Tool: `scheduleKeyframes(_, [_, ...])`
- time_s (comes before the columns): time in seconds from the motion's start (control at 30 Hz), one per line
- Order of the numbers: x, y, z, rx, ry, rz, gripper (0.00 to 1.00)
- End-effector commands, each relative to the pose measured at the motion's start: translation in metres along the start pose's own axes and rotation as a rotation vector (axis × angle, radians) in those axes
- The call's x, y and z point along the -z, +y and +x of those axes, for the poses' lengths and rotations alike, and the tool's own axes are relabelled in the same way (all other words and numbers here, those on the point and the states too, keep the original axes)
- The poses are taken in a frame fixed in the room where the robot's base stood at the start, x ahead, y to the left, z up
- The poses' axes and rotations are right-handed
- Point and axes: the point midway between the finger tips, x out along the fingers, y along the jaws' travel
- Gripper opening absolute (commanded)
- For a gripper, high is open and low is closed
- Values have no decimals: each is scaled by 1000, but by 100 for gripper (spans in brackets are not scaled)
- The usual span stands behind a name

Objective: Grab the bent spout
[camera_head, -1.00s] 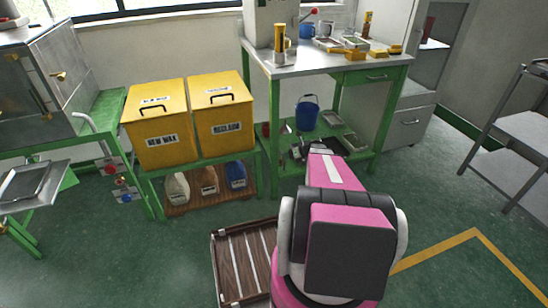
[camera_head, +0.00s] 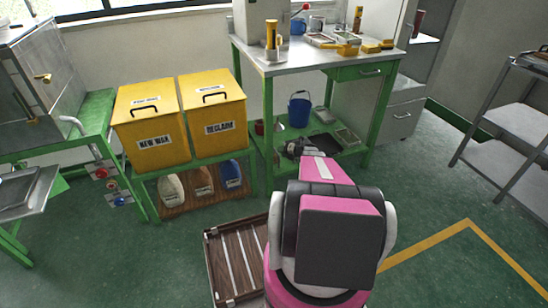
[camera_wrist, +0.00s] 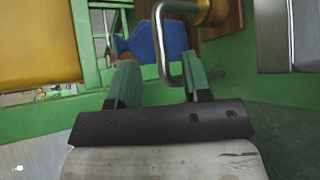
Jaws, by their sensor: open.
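The bent spout (camera_wrist: 161,50) is a shiny metal tube in the wrist view. It curves into a hook near my fingers and joins a brass-coloured body (camera_wrist: 215,12) at the top. My gripper (camera_wrist: 159,62) is open, with two green fingers spread apart. The hooked part shows between the fingers, close to the right finger; I cannot tell whether they touch. In the head view, my gripper (camera_head: 296,148) is small and dark by the workbench's lower shelf. I cannot make out the spout there.
The workbench (camera_head: 325,72) has green legs and a lower shelf with a blue bucket (camera_head: 300,108). Two yellow bins (camera_head: 218,130) stand left, above several jugs, including a blue jug (camera_head: 231,174) that also shows in the wrist view (camera_wrist: 150,42). Open floor lies right.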

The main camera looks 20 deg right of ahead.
Motion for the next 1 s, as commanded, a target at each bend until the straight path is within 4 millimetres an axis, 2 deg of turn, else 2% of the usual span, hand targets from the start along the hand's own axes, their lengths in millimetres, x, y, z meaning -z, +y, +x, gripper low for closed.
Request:
scheduleKeyframes(0.3, [5, -4, 43, -1, 2, -1, 44])
scheduleKeyframes(0.57, [5, -4, 46, 0, 1, -1, 44])
scheduleKeyframes(0.67, [5, -4, 46, 0, 1, -1, 15])
scheduleKeyframes(0.7, [5, -4, 46, 0, 1, -1, 2])
scheduleKeyframes(1.0, [5, -3, 46, 0, 1, -1, 0])
